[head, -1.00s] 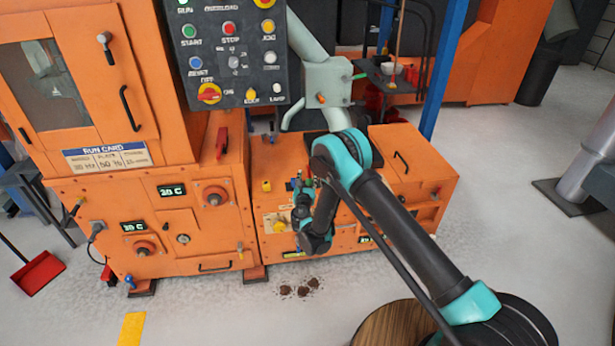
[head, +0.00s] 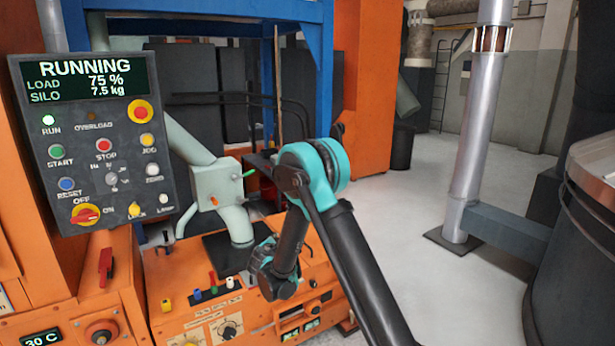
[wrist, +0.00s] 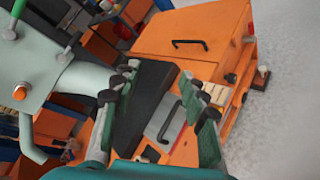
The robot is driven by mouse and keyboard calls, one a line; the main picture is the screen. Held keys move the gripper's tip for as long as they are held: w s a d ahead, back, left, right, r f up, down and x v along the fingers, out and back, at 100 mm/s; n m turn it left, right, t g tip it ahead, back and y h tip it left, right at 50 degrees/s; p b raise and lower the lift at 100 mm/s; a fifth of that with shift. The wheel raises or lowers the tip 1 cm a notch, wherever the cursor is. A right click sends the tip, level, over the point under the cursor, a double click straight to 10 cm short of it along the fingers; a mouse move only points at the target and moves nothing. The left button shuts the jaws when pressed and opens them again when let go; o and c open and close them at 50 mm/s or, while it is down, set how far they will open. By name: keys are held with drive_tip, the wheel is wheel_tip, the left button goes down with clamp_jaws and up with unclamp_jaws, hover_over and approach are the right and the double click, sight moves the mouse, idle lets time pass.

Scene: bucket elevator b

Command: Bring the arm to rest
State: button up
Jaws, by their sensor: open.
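My gripper (wrist: 158,88) is open in the wrist view, its two green-and-grey fingers well apart with nothing held between them. Behind the gap lie a dark flat plate (wrist: 148,85) and an orange cabinet (wrist: 205,40) with black handles. In the head view my teal-and-black arm is bent, with its wrist low in front of the orange cabinet; the fingertips cannot be made out there.
A control panel (head: 100,145) reads RUNNING, load 75 %, silo 7.5 kg. A pale green chute box (head: 218,185) with a pipe stands left of my arm. A silver post (head: 475,130) and a large drum (head: 575,250) stand right.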

drive_tip(key=s+d+r+m+g, duration=0.2)
drive_tip(key=s+d+m, duration=0.25)
drive_tip(key=d, duration=0.35)
drive_tip(key=s+d+r+m+g+h, duration=0.1)
drive_tip(key=s+d+r+m+g, duration=0.1)
drive_tip(key=s+d+m, duration=0.5)
drive_tip(key=s+d+r+m+g, duration=0.2)
drive_tip(key=s+d, duration=0.2)
drive_tip(key=d, duration=0.6)
drive_tip(key=s+d+f+m+g+y, duration=0.1)
drive_tip(key=s+m, duration=0.4)
drive_tip(key=s, duration=0.7)
drive_tip(key=s+d+f+m+g+y, duration=0.1)
drive_tip(key=s+d+m, duration=0.3)
drive_tip(key=s, duration=0.9)
drive_tip(key=shift+f+m+g+y, duration=0.3)
drive_tip(key=shift+f+m+g, duration=0.5)
drive_tip(key=shift+m, duration=0.25)
drive_tip(key=shift+d, duration=0.1)
